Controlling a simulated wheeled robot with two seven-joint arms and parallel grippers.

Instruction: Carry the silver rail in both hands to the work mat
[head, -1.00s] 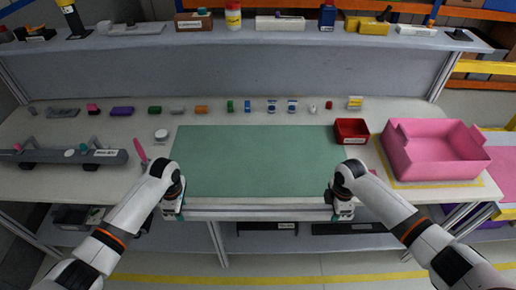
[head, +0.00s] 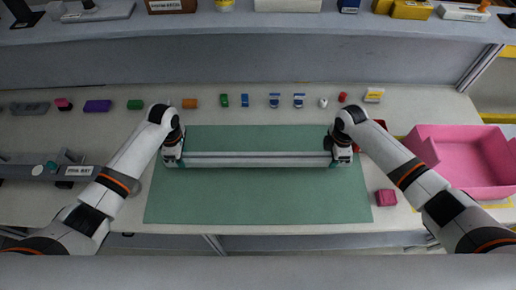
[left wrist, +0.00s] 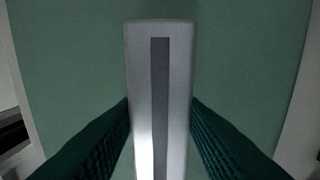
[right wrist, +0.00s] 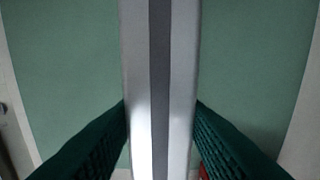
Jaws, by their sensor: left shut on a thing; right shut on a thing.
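The silver rail (head: 258,159) lies level across the picture, over the green work mat (head: 255,201). My left gripper (head: 172,160) is shut on its left end, and my right gripper (head: 342,160) is shut on its right end. In the left wrist view the rail (left wrist: 143,80) stands between the dark green fingers, with its end in sight over the mat. In the right wrist view the rail (right wrist: 133,70) runs between the fingers and on out of the top of the picture. I cannot tell whether the rail touches the mat.
A red bin is mostly hidden behind my right arm. Several small coloured parts line the back of the table. A dark grey module (head: 50,170) sits at the left.

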